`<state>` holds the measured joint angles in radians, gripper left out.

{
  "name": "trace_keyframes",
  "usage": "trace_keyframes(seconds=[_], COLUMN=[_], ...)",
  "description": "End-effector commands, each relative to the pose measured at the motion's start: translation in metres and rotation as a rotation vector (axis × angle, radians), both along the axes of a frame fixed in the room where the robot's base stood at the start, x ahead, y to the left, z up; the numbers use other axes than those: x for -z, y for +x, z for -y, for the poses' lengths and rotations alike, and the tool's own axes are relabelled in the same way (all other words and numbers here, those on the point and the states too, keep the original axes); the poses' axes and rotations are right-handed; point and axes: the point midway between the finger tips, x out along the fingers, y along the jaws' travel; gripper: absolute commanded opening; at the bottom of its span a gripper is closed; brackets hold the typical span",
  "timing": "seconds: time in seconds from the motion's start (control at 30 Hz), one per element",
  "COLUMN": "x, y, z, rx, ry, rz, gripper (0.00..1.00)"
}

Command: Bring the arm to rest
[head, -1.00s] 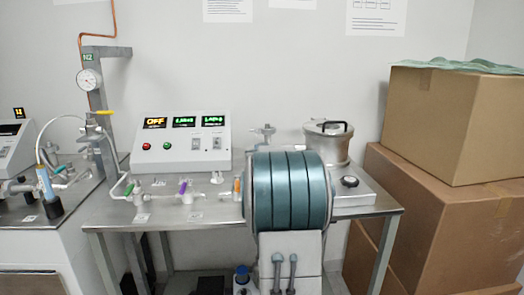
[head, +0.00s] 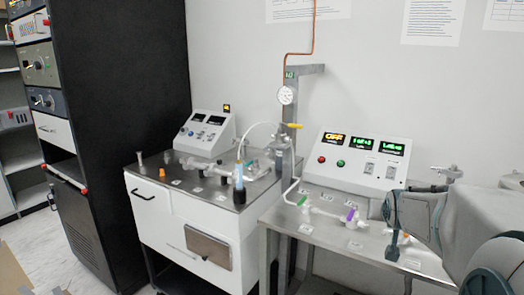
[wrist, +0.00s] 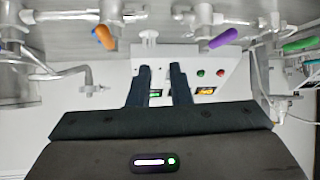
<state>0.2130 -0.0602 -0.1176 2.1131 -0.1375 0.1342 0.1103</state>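My arm comes in from the right edge in the head view, as grey and dark teal links over the right part of the steel bench (head: 300,228). My gripper (wrist: 160,70) shows in the wrist view, which looks upside down. Its two dark fingers stand apart with a clear gap, and I see nothing held between them. Behind the fingers is the white control box (wrist: 208,62), which also stands on the bench in the head view (head: 325,180). Valves with an orange (wrist: 104,37), a purple (wrist: 223,38) and a green handle (wrist: 299,46) show beyond the fingers.
A white cart (head: 185,225) with glassware and a small instrument (head: 207,133) stands left of the bench. A tall black rack (head: 125,100) stands farther left. Bare floor (head: 40,240) shows at lower left.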

Motion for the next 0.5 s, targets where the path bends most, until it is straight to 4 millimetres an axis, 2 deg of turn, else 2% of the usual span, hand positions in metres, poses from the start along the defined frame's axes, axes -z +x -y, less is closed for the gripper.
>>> trace_keyframes(seconds=[0.03, 0.17, 0.2, 0.3, 0.4, 0.5], x=[-0.013, -0.008, -0.007, -0.002, 0.001, 0.005], y=[-0.022, -0.088, -0.110, -0.162, -0.204, -0.231], z=[-0.032, -0.093, -0.108, -0.139, -0.157, -0.167], rx=[-0.043, -0.129, -0.153, -0.210, -0.252, -0.278], ry=[0.025, 0.082, 0.097, 0.122, 0.137, 0.144], rz=[-0.069, -0.271, -0.333, -0.472, -0.582, -0.654], gripper=[0.18, 0.18, 0.18, 0.18, 0.18, 0.18])
